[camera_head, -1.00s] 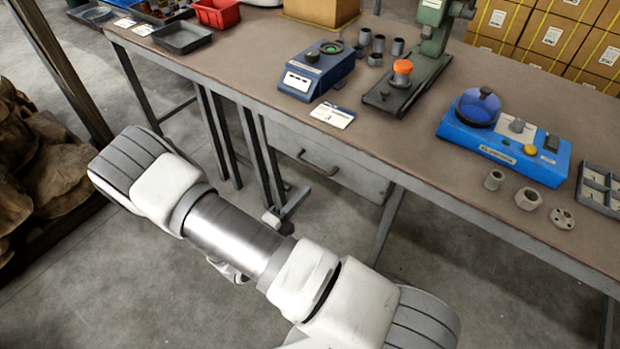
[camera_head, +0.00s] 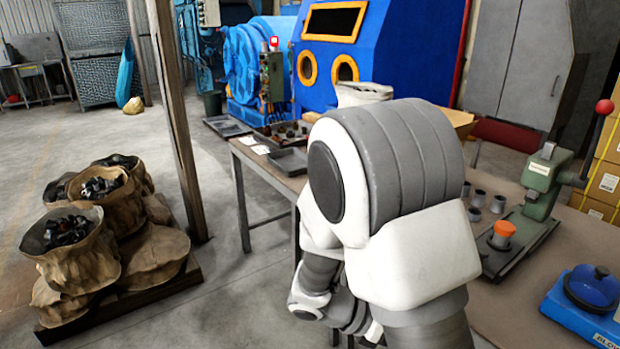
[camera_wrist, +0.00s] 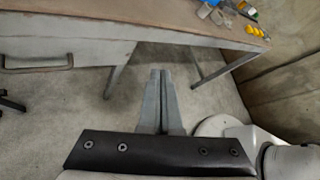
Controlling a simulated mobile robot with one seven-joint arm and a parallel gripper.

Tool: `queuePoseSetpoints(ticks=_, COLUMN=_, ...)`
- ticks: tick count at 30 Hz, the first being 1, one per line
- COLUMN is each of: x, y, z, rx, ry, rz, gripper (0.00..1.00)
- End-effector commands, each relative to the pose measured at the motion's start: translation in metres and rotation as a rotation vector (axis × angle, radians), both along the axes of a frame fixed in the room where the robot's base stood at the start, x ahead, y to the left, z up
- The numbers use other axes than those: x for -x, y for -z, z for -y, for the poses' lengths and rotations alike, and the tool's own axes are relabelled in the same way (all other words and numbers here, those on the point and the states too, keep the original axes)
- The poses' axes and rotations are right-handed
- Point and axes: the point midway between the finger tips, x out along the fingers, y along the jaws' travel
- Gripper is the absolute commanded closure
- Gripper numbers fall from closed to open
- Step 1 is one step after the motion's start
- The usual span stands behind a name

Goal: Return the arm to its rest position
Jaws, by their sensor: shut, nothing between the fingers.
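My gripper (camera_wrist: 160,88) shows in the wrist view as two grey fingers held together, with nothing between them. It points over the grey concrete floor in front of the workbench (camera_wrist: 75,27), apart from it. In the head view my white and grey arm is folded up large in the middle, in front of the bench (camera_head: 508,312), and hides much of its left part. My gripper cannot be made out in the head view.
A green press (camera_head: 540,185) and a blue device (camera_head: 590,300) stand on the bench at right. Sacks of dark parts (camera_head: 75,245) sit on a pallet at left, beside a post (camera_head: 165,120). A blue blast cabinet (camera_head: 385,50) stands behind. Open floor lies at far left.

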Motion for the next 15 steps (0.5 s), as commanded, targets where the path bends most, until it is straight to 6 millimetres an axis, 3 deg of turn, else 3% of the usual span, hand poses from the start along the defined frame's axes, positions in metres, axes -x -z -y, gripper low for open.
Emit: queuePoseSetpoints(ticks=15, x=0.056, y=-0.072, z=-0.011, rx=-0.468, ry=0.727, rz=0.687, gripper=1.0)
